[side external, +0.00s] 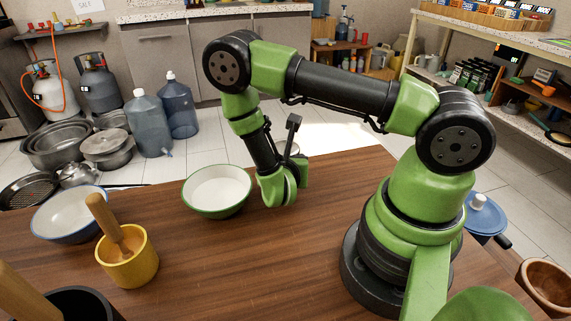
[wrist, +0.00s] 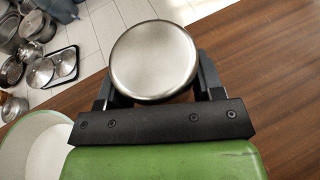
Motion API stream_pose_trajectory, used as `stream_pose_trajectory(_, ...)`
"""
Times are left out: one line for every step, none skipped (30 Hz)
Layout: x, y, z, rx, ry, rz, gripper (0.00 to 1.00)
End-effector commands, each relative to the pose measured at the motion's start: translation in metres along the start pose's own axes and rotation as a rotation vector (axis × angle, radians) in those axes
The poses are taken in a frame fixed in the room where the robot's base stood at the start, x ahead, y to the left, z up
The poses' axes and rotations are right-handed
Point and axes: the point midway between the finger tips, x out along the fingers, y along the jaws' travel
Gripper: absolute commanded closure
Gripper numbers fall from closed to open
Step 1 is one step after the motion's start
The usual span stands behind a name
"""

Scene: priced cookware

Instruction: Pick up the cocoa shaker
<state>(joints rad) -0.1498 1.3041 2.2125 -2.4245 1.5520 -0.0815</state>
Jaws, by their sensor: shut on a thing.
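The cocoa shaker (wrist: 153,60) is a silvery metal piece with a round, brushed top, seen from above in the wrist view. My gripper (wrist: 155,78) is shut on it, with one black finger on each side. In the side view my green wrist is over the far edge of the table, right of the green-rimmed bowl, and mostly hides the gripper and shaker. I cannot tell how far the shaker is above the tabletop.
A green-rimmed white bowl (side external: 217,190) stands close left of my wrist; it also shows in the wrist view (wrist: 36,148). A blue-rimmed bowl (side external: 68,215) and a yellow mortar (side external: 128,262) with a wooden pestle stand further left. The wooden table (side external: 240,265) is clear in front.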

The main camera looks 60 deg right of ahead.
Motion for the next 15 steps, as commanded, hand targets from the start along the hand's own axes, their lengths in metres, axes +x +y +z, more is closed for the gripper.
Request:
stream_pose_trajectory(-0.002,0.0,0.004,0.002,-0.001,0.0,0.65)
stream_pose_trajectory(-0.003,0.0,0.006,0.002,-0.001,0.0,0.65)
stream_pose_trajectory(-0.004,0.001,0.011,0.003,-0.001,0.001,0.65)
stream_pose_trajectory(-0.006,0.0,0.014,0.003,-0.001,0.001,0.65)
stream_pose_trajectory(-0.008,0.0,0.019,0.004,-0.001,0.001,0.65)
stream_pose_trajectory(-0.01,0.0,0.025,0.003,-0.001,0.001,0.65)
stream_pose_trajectory(-0.012,0.001,0.03,0.004,-0.001,0.001,0.65)
stream_pose_trajectory(-0.014,0.001,0.035,0.005,-0.002,0.001,0.65)
stream_pose_trajectory(-0.017,0.0,0.042,0.006,-0.002,0.001,0.65)
stream_pose_trajectory(-0.019,0.0,0.047,0.005,-0.002,0.002,0.65)
stream_pose_trajectory(-0.021,0.001,0.052,0.006,-0.002,0.002,0.65)
stream_pose_trajectory(-0.024,0.001,0.058,0.006,-0.002,0.002,0.65)
stream_pose_trajectory(-0.026,0.0,0.063,0.005,-0.001,0.001,0.65)
stream_pose_trajectory(-0.028,0.0,0.067,0.005,-0.002,0.001,0.65)
stream_pose_trajectory(-0.029,0.0,0.071,0.005,-0.002,0.001,0.65)
